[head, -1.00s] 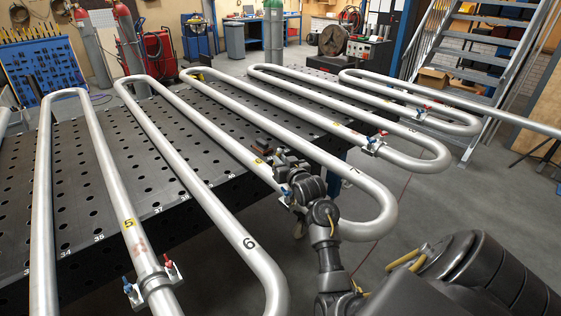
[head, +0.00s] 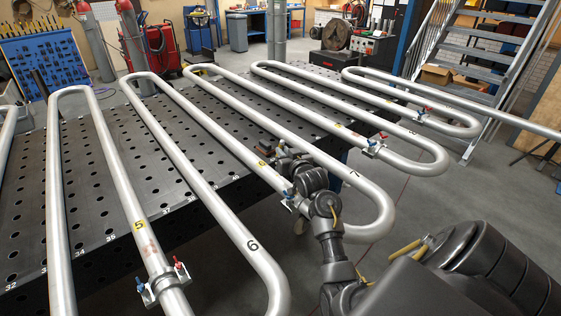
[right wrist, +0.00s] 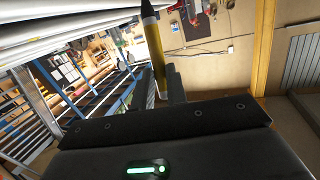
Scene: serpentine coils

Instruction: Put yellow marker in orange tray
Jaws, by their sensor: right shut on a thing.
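The yellow marker (right wrist: 156,50), with a dark upper end, stands up in the middle of the right wrist view, against a dark finger of my right gripper. My right gripper is shut on it. In the head view my right gripper (head: 281,157) is beside the pipe coil near the yellow number 6, above the table's right edge. The marker cannot be made out there. I cannot make out an orange tray in either view. My left gripper is not in view.
Long silver pipe coils (head: 205,180) run across a dark perforated table (head: 110,150). Clamps with red and blue handles (head: 162,283) hold them. Open floor (head: 430,205) and stairs (head: 500,60) are at the right.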

